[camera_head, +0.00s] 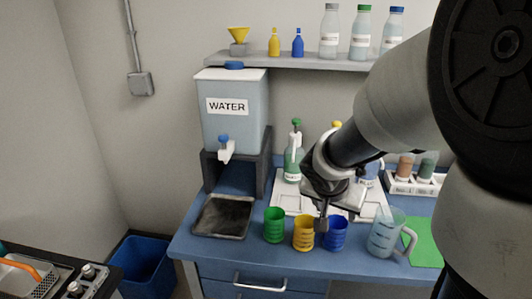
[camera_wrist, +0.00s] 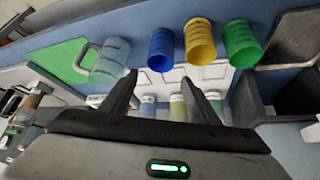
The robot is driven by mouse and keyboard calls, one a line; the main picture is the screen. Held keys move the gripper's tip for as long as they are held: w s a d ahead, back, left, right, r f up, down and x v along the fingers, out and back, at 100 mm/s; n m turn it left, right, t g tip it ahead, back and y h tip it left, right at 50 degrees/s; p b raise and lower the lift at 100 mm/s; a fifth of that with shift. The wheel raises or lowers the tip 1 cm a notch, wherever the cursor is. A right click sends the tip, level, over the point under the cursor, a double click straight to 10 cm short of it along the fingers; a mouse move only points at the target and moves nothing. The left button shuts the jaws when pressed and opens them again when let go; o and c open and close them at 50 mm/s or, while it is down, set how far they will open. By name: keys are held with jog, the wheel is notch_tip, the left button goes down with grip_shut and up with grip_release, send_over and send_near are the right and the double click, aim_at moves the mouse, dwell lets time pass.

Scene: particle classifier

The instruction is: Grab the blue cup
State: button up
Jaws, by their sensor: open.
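The blue cup (camera_head: 337,233) stands upright near the front edge of the blue bench, right of the yellow cup (camera_head: 303,233) and the green cup (camera_head: 274,225). My gripper (camera_head: 322,222) points down beside the blue and yellow cups and appears a little behind them. In the wrist view the blue cup (camera_wrist: 162,50) is beyond the fingertips, roughly between them and toward the top. The yellow cup (camera_wrist: 199,42) and green cup (camera_wrist: 241,43) are to its right. My gripper (camera_wrist: 163,80) is open, with nothing between its fingers.
A clear measuring jug (camera_head: 384,235) stands right of the blue cup, close by. A white tray (camera_head: 285,203) with bottles lies behind. A water dispenser (camera_head: 232,120) stands at the left above a dark drip tray (camera_head: 221,217). A green mat (camera_head: 426,245) lies at the right.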

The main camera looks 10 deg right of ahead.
jog(key=b, duration=0.3)
send_over(337, 228)
jog(key=s+a, duration=0.2)
jog(key=s, duration=0.1)
jog(key=f, duration=1)
jog(key=shift+d, duration=0.2)
jog(key=shift+a+b+x, duration=0.1)
jog(key=shift+b+x, duration=0.35)
jog(key=shift+x, duration=0.9)
jog(key=shift+a+b+x, duration=0.15)
jog(key=shift+b+x, duration=0.25)
jog(key=shift+x, duration=0.95)
jog(key=c, duration=0.9)
